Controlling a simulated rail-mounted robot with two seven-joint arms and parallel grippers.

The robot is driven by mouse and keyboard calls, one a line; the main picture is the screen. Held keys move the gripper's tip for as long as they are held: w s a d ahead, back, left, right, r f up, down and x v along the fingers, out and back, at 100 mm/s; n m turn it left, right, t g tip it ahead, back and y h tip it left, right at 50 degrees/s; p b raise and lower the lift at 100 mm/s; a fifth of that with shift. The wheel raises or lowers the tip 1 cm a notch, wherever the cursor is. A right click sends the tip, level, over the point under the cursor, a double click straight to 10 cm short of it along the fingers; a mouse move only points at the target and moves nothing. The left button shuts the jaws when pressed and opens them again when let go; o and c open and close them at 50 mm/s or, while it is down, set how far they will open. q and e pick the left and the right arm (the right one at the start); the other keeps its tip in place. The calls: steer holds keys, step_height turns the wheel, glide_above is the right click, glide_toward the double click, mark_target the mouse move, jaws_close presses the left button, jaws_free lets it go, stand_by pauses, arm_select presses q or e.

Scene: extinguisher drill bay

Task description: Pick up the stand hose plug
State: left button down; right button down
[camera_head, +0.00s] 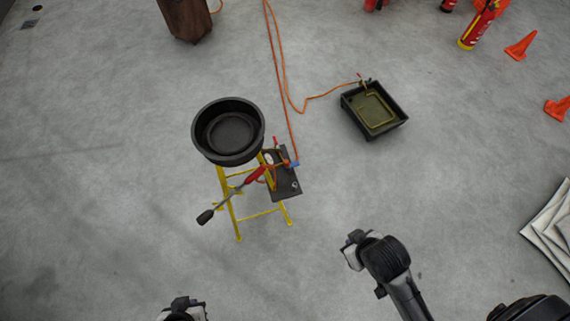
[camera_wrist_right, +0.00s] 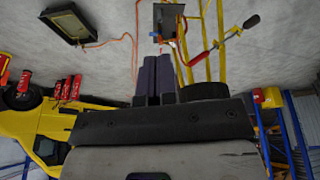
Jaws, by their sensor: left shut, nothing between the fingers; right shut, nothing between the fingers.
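A yellow stand (camera_head: 230,190) carries a round black basin (camera_head: 228,132) and a dark side plate (camera_head: 286,184). A small blue piece (camera_head: 294,164), which looks like the stand hose plug, sits at the plate's edge where the orange hose (camera_head: 290,125) arrives. It also shows in the right wrist view (camera_wrist_right: 158,38). My left gripper (camera_head: 183,304) is shut and empty at the bottom edge, partly cut off, well short of the stand. My right gripper (camera_wrist_right: 152,78) is shut and empty, its dark fingers together, apart from the plug.
A red lever with a black end (camera_head: 205,217) sticks out from the stand. A black tray (camera_head: 374,110) stands behind right. Extinguishers (camera_head: 478,25), cones (camera_head: 521,46) and white sheets (camera_head: 550,228) are at the right. The floor in front of the stand is clear.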

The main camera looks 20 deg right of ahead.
steer(key=c, duration=0.9)
jaws_free()
steer(key=shift+o, duration=0.6)
steer(key=shift+d, duration=0.1)
